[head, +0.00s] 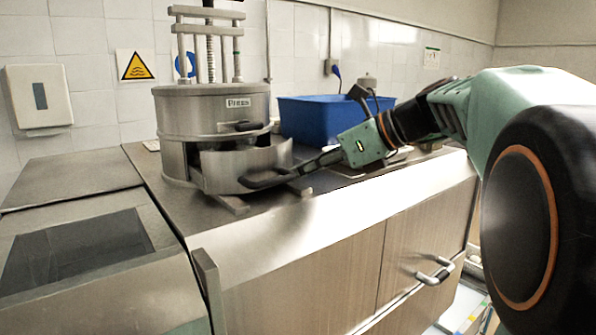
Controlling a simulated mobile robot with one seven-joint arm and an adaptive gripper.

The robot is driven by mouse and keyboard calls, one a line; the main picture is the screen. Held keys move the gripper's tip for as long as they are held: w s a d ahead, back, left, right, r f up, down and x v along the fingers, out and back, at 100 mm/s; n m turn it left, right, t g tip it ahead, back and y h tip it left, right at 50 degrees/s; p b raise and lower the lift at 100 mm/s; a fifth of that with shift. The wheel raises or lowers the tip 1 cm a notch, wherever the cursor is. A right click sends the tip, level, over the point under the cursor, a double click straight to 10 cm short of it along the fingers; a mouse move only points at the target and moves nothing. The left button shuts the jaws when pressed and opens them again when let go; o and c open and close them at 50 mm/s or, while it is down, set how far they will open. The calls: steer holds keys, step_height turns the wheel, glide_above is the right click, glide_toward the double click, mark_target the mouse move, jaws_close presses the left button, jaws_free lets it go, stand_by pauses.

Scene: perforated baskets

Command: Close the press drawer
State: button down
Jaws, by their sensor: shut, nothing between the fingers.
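The press (211,110) is a round metal drum labelled "Press", standing on the metal counter with a screw on top. Its drawer (243,165) has a curved metal front and is partly open, sticking out to the front right. A dark gap shows above the drawer front. The drawer's dark handle (262,181) is at its lower front. My gripper (290,175) is shut and reaches in from the right, with its tips at or very near the handle. I cannot tell whether they touch.
A blue bin (315,120) stands on the counter right behind my gripper. A cupboard handle (435,272) sticks out from the front below. A dark panel (77,247) is set in the left counter. The counter at the press's left is mostly clear.

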steer(key=shift+w+a+r+p, duration=0.15)
steer(key=shift+w+a+p, duration=0.15)
steer(key=shift+p, duration=0.2)
steer(key=w+a+p, duration=0.1)
steer(key=w, duration=0.1)
steer(key=w+a+p, duration=0.3)
steer(key=w+p, duration=0.1)
steer(key=shift+w+a, duration=0.15)
steer(key=shift+w, duration=0.25)
